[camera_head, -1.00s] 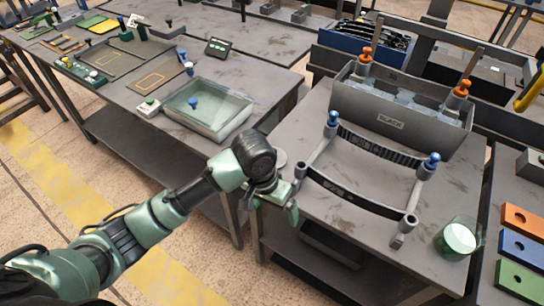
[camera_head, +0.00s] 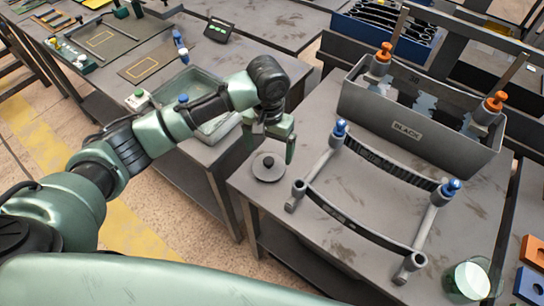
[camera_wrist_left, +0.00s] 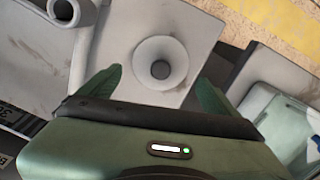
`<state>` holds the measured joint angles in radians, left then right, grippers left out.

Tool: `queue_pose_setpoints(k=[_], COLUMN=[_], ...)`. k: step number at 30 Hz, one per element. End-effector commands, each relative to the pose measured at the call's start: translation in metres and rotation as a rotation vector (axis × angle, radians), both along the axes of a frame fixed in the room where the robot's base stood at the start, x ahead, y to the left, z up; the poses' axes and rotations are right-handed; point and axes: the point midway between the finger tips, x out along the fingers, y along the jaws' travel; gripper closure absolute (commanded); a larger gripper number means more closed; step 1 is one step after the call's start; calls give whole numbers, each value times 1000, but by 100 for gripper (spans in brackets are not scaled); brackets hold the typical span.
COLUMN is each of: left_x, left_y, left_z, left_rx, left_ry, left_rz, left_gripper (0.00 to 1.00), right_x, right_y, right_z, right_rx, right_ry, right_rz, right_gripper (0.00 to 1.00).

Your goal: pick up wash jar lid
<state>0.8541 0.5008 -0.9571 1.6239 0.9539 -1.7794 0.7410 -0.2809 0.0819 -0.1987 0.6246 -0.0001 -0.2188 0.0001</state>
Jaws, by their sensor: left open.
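The wash jar lid (camera_head: 268,174) is a round grey disc with a dark knob in its middle. It lies flat on the near left corner of the rack table. In the left wrist view the lid (camera_wrist_left: 160,48) sits just beyond my fingers, with its knob between their lines. My left gripper (camera_head: 270,142) is open and empty, above and just behind the lid in the head view, apart from it. A clear jar with pale contents (camera_head: 470,281), which looks like the wash jar, stands at the table's right. My right gripper is not in view.
A grey rack frame with blue knobs (camera_head: 372,235) stands right of the lid. Behind it is a grey bin marked BLACK (camera_head: 415,139) with orange-knobbed posts. A glassy tray (camera_head: 218,127) is on the left bench, partly behind my arm. A gap separates the tables.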

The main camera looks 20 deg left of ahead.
Motion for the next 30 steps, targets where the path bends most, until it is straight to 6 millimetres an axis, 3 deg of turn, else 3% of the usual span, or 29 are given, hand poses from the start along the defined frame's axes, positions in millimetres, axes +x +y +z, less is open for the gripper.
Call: queue_pose_setpoints(k=[10, 15, 23, 28, 30], left_x=[1, 1, 1, 1, 2], left_y=[2, 2, 2, 2, 2], left_z=[-44, -65, -68, -68, -68], left_rx=[2, 1, 0, 0, 0], left_ry=[4, 1, -1, -1, -1], left_rz=[0, -1, -2, -2, -2], left_gripper=[8, 8, 8, 55, 55], right_x=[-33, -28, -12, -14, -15], right_y=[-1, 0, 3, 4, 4], right_z=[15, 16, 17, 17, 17], right_rx=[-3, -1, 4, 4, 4], right_ry=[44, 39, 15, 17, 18], right_rz=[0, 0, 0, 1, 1], right_gripper=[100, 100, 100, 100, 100])
